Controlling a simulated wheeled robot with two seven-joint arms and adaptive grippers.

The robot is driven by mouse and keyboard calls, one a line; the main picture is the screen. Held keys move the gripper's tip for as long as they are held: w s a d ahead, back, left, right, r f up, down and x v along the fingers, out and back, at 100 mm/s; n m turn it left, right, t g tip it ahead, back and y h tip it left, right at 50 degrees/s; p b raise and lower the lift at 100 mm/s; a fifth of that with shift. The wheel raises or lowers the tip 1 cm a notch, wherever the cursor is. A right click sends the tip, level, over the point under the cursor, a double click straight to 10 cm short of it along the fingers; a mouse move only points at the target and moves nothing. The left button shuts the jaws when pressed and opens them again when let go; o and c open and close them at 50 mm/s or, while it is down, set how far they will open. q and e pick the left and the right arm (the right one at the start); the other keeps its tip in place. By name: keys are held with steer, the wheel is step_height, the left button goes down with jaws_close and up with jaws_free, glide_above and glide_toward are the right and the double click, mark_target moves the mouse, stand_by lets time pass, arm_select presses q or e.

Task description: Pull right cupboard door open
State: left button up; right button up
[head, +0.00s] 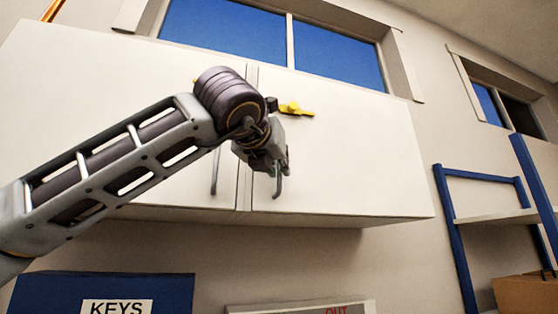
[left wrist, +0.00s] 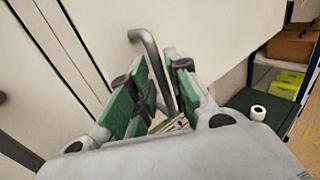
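The right cupboard door (head: 350,150) is a white panel that looks closed, with a narrow seam on its left. Its grey bar handle (head: 278,184) hangs near that seam, and its bent upper end shows in the left wrist view (left wrist: 143,40). My left gripper (head: 280,163) is at the handle's upper part in the head view. My right gripper is not in view.
The left door (head: 110,95) has its own handle (head: 215,172). A yellow object (head: 296,109) shows against the right door. Below are a blue box marked KEYS (head: 60,292) and a pale board (head: 290,308). A blue-framed shelf (head: 449,215) stands at right.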

arm_select(q)
steer(key=shift+x, duration=0.85)
steer(key=shift+c, duration=0.2)
jaws_close()
steer(key=shift+s, duration=0.1)
